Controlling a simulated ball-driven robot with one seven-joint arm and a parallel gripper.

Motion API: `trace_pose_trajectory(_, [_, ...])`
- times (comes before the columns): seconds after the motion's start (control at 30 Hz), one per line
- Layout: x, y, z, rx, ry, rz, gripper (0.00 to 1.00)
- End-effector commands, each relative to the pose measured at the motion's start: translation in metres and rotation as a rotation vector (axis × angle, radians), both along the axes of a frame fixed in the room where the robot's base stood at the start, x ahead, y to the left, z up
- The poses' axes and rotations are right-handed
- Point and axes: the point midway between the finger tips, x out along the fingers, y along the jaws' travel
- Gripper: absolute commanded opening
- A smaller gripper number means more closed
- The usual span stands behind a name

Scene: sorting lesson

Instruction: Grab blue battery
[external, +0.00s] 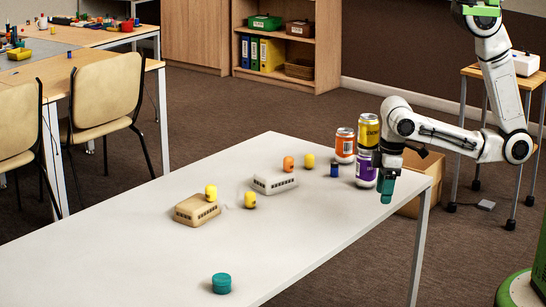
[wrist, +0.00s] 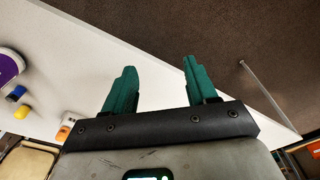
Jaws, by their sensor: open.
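The blue battery (external: 334,170) is a small dark blue cylinder standing upright on the white table, just left of the cans. In the wrist view a small blue cylinder (wrist: 16,93) shows at the left edge, beside a purple can. My gripper (external: 386,190) hangs with its teal fingers pointing down near the table's right end, to the right of the cans and apart from the battery. In the wrist view my gripper (wrist: 160,67) has its fingers spread with nothing between them.
The white table's (external: 300,235) front is mostly clear.

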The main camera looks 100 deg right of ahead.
Motion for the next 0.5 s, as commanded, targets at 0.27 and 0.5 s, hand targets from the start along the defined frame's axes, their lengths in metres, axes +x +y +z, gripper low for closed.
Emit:
trace_pose_trajectory(0.27, [0.028,-0.043,-0.017,-0.048,-0.010,-0.187,0.57])
trace_pose_trajectory(0.5, [0.072,-0.161,-0.037,-0.125,-0.024,-0.703,0.57])
